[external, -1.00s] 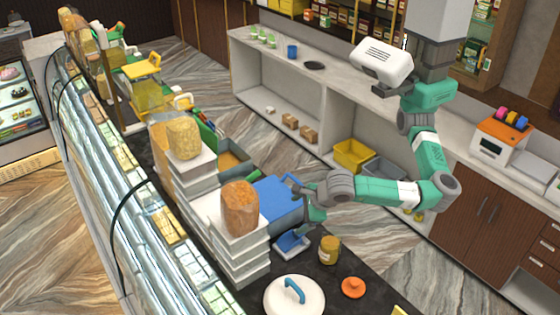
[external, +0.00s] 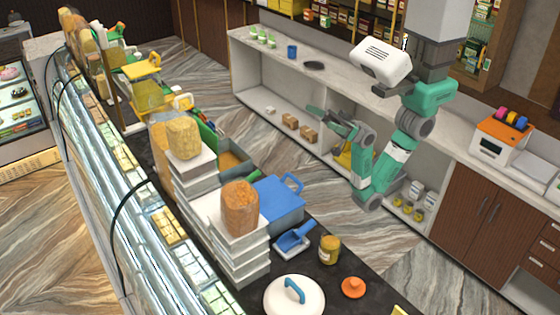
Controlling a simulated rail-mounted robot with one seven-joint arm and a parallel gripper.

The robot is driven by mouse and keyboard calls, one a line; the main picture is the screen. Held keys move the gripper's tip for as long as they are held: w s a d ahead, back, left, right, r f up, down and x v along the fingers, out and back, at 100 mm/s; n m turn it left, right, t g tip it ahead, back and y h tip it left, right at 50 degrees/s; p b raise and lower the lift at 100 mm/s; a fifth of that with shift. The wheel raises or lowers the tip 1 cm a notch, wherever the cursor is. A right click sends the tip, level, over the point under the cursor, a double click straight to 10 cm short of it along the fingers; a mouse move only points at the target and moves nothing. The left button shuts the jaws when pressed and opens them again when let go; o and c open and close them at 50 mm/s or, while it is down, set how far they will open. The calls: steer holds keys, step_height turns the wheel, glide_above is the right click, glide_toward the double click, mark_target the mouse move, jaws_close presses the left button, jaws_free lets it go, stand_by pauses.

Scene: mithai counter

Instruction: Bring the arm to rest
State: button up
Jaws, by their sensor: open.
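My gripper (external: 312,112) is at the end of my green and white arm, over the aisle and in front of the back counter's open shelf. It is open and small in this view, with nothing seen between its fingers. My arm is bent, with its elbow low near the shelf and the wrist raised to the left. The gripper is clear of the sweet counter and its goods.
On the dark counter stand a blue box (external: 275,205), a blue scoop (external: 294,238), a jar (external: 329,249), a white lid (external: 294,297) and stacked white boxes (external: 238,250). A yellow bin (external: 343,158) sits on the back shelf, partly behind my arm. The aisle floor is free.

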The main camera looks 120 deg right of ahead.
step_height(320, 180, up, 10)
steer(key=p, duration=1)
